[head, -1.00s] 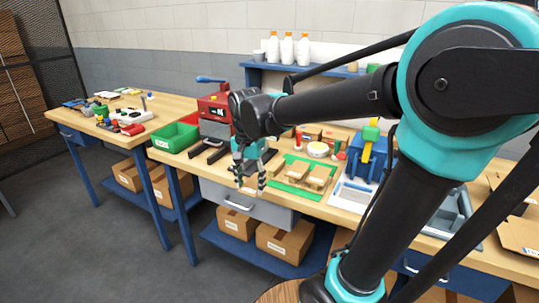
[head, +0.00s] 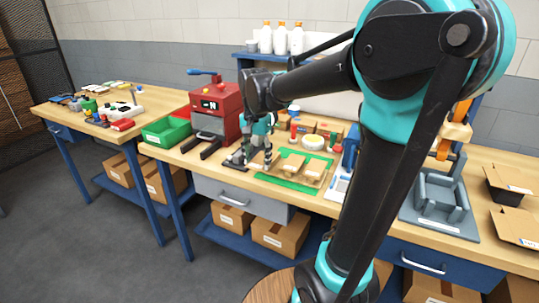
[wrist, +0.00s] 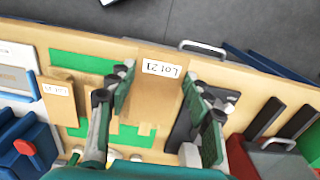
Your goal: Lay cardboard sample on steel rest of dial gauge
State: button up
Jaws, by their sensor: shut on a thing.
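A tan cardboard piece with a white lot label (wrist: 155,95) lies between the fingers of my gripper (wrist: 160,78) in the wrist view. The fingers touch its two long sides. In the head view my gripper (head: 252,163) points down at the bench top, at the left end of a green mat (head: 262,178). Another labelled cardboard piece (wrist: 60,100) lies on the mat, left of my gripper in the wrist view. I cannot clearly make out the dial gauge or its steel rest.
A red machine (head: 218,98) with dark bars stands left of my gripper, beside a green bin (head: 165,132). A blue device (head: 350,150) stands right of the mat. A round white-topped item (head: 313,142) is behind the mat. A dark plate (wrist: 182,132) lies close by my gripper.

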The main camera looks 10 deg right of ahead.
jog(key=w+d, duration=0.1)
jog(key=w, duration=0.1)
jog(key=w+d, duration=0.3)
jog(key=shift+w, duration=0.3)
jog(key=shift+w+d, duration=0.75)
jog(key=shift+w, duration=0.15)
notch_tip(320, 180, down, 3)
jog(key=shift+s+a+r, duration=0.1)
jog(key=shift+r, duration=0.05)
jog(key=shift+f, duration=0.2)
jog(key=shift+f, duration=0.35)
jog(key=o, duration=0.7)
jog(key=shift+f, duration=0.1)
jog(key=shift+c, duration=0.2)
